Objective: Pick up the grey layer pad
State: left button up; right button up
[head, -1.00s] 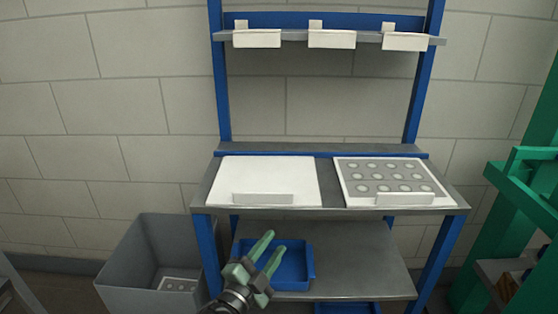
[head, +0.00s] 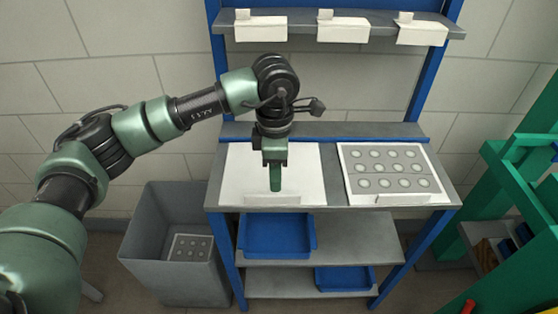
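A grey layer pad (head: 392,170) with rows of pale round spots lies on a white board (head: 346,187) at the right of the bench top. A similar spotted grey pad (head: 190,248) lies in the grey bin on the floor. My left gripper (head: 275,184) points down over the white board (head: 236,180) at the left of the bench, apart from the pad on the bench. Its fingers are seen edge-on, so their gap is hidden, and no held thing shows. My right gripper is out of view.
The grey bin (head: 150,243) stands left of the bench. Blue trays (head: 277,254) sit on the shelves below. A green frame (head: 505,190) stands close at the right.

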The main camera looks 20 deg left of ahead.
aim_at(277, 195)
pick_arm(q)
notch_tip(277, 195, down, 6)
jog(key=p, duration=0.3)
jog(key=shift+f, duration=0.7)
grip_shut()
